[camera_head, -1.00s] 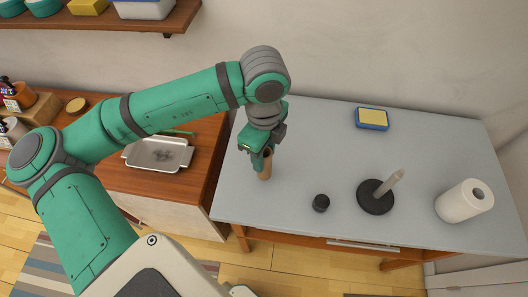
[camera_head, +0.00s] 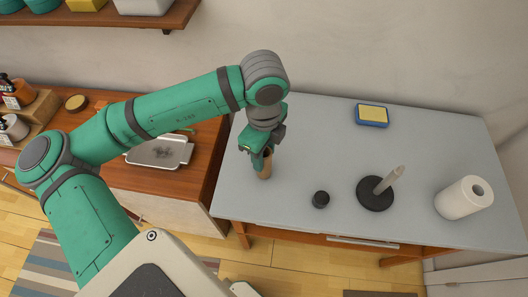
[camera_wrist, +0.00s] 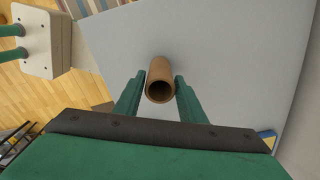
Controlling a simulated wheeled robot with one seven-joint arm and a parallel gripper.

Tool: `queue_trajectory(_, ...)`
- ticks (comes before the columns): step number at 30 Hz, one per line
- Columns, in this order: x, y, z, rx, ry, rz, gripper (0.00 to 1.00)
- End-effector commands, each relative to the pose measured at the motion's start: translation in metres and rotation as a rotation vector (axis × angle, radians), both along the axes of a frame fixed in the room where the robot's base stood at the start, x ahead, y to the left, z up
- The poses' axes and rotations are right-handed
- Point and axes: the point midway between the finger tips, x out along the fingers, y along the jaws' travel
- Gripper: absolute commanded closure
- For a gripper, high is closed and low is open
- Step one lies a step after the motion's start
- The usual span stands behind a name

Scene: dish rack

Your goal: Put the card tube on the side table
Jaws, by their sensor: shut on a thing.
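The card tube (camera_head: 265,170) is a brown hollow cylinder, upright at the left part of the grey-topped side table (camera_head: 310,130). My gripper (camera_head: 262,157) is above the table and shut on the tube's upper part. In the wrist view the tube (camera_wrist: 160,82) shows its open end between my two green fingers (camera_wrist: 160,88), one on each side. Whether the tube's lower end touches the tabletop or hangs just above it, I cannot tell.
On the table are a small black cap (camera_head: 320,199), a black-based holder with a pale post (camera_head: 375,193), a white paper roll (camera_head: 463,197) and a yellow-blue sponge (camera_head: 372,115). A wooden counter with a metal tray (camera_head: 158,151) stands at left.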

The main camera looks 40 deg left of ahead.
Motion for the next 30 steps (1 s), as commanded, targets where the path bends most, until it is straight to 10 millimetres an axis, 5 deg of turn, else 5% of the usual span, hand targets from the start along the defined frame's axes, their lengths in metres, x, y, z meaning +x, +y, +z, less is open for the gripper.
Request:
queue_trajectory(9,0.0,0.0,-0.004,0.0,0.0,0.0,0.99)
queue_trajectory(10,0.0,0.0,-0.004,0.0,0.0,0.0,0.56)
queue_trajectory(12,0.0,0.0,-0.004,0.0,0.0,0.0,0.41)
queue_trajectory(23,0.0,0.0,0.0,0.0,-0.001,0.0,0.41)
queue_trajectory(30,0.001,0.001,0.034,0.001,-0.003,0.001,0.41)
